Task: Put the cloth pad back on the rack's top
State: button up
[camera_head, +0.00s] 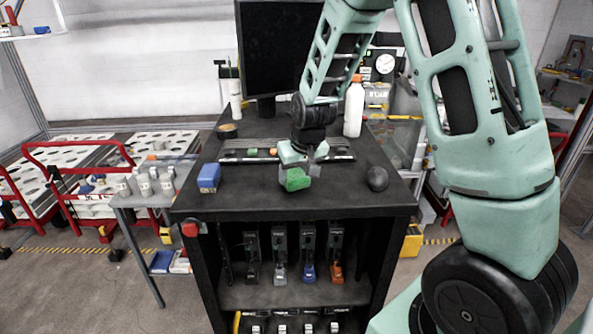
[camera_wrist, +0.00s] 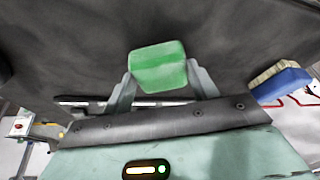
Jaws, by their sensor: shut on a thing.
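The green cloth pad (camera_head: 298,179) is held by my gripper (camera_head: 303,160) over the front middle part of the rack's black top (camera_head: 250,200). In the wrist view the pad (camera_wrist: 159,66) sits between the two fingers of my gripper (camera_wrist: 161,82), which are shut on its sides. The pad is close to the top surface. I cannot tell whether its underside touches it. The fingers hide part of the pad.
A blue block (camera_head: 208,177) lies left on the top, and a dark round object (camera_head: 377,178) right. Behind the gripper are a long dark tray (camera_head: 240,155), a white bottle (camera_head: 354,106) and a monitor (camera_head: 270,45). The front strip around the pad is clear.

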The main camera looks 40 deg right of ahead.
jog(key=shift+f, duration=0.2)
jog(key=shift+f, duration=0.15)
jog(key=o, duration=1)
jog(key=shift+o, duration=0.2)
